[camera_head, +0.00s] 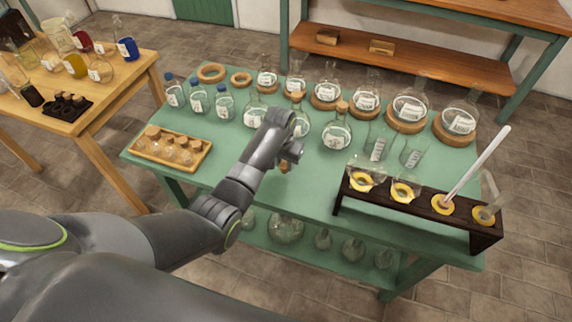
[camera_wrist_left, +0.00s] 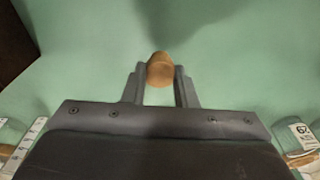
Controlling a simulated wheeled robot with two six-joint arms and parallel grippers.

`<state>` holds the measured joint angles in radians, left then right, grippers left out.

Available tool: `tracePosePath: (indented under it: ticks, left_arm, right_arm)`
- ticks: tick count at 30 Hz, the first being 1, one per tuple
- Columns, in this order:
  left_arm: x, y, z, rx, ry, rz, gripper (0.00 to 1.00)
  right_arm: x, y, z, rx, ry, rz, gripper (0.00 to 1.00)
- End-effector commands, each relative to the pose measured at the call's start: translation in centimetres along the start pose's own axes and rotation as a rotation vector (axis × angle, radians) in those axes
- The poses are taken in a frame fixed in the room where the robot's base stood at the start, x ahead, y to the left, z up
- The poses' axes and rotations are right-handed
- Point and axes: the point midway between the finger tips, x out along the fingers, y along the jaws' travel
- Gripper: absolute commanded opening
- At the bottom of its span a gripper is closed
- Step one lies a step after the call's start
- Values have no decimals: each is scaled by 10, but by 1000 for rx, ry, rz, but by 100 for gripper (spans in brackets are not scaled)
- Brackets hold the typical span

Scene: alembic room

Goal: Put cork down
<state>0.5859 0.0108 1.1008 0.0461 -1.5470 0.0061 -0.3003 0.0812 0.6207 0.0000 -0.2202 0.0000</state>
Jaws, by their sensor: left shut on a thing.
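My left gripper (camera_wrist_left: 160,80) is shut on a small brown cork (camera_wrist_left: 160,66), which sits between its two fingertips in the left wrist view. Green tabletop (camera_wrist_left: 85,50) fills the background there. I cannot tell whether the cork touches it. In the head view the left gripper (camera_head: 285,160) is over the middle of the green table (camera_head: 265,190), near the front edge, and the cork (camera_head: 284,168) shows just below it, partly hidden. My right gripper is not in view.
Several labelled flasks, some on cork rings, stand behind my gripper. A tray of corks (camera_head: 158,158) lies at left. A dark rack (camera_head: 420,208) with funnels and a glass rod (camera_head: 480,165) stands at front right. Bare tabletop lies left and right of the gripper.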

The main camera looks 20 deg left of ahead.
Motion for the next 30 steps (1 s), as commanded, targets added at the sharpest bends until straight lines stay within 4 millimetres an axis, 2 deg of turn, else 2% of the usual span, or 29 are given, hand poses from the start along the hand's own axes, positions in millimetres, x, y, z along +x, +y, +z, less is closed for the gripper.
tracePosePath:
  ticks: [3,6,17,18,23,30]
  left_arm:
    - [15,0,2,0,-3,0,0]
    - [22,0,3,1,-1,0,0]
    - [25,0,3,1,0,0,0]
    - [26,0,3,1,0,0,27]
    - [25,0,3,1,0,0,48]
    - [25,0,3,1,0,0,48]
  right_arm:
    - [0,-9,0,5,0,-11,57]
    - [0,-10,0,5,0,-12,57]
    - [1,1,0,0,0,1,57]
    - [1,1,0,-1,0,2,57]
    - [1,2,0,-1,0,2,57]
    - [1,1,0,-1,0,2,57]
